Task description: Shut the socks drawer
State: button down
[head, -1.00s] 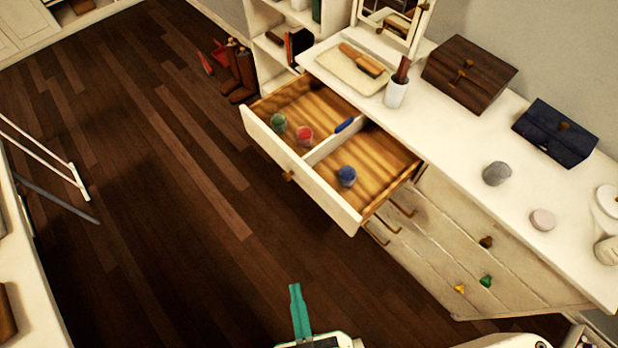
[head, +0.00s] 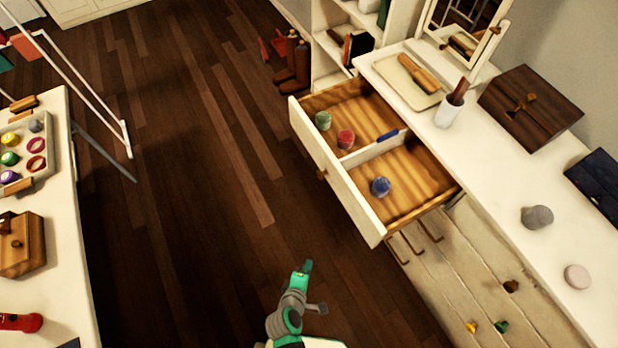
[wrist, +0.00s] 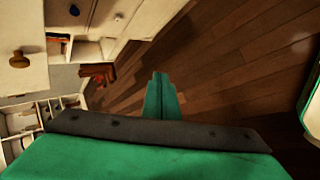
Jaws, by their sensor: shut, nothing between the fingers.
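The open drawer (head: 343,178) sticks out from the white dresser in the head view. It has a wooden inside, a divider and a small knob on its front. Green, red and blue rolled bundles, which look like socks, lie in it with a small blue item by the divider. In the wrist view a white front with a brass knob (wrist: 20,61) shows at upper left; I cannot tell if it is this drawer. My gripper (head: 306,267) is green, shut and empty, in front of and below the drawer, apart from it. Its closed fingers also show in the wrist view (wrist: 161,80).
The dresser top (head: 480,150) holds a tray with a brush, a cup, a dark wooden box, a navy box and small round items. A white table (head: 62,230) with a tray and box stands at left. Boots (head: 293,62) stand beyond. Dark floor between is clear.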

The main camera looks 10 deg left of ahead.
jog(key=w+a+n+h, duration=0.25)
jog(key=w+n, duration=0.25)
jog(key=w, duration=0.3)
jog(key=n+t+h, duration=0.1)
jog(key=n+h, duration=0.3)
jog(key=h, duration=0.6)
send_near(318, 174)
jog(key=shift+y, duration=0.25)
jog(key=x, duration=0.5)
jog(key=shift+s+d+r, duration=0.2)
jog(key=shift+w+d, duration=0.45)
jog(key=shift+d, duration=0.1)
jog(key=shift+w, duration=0.1)
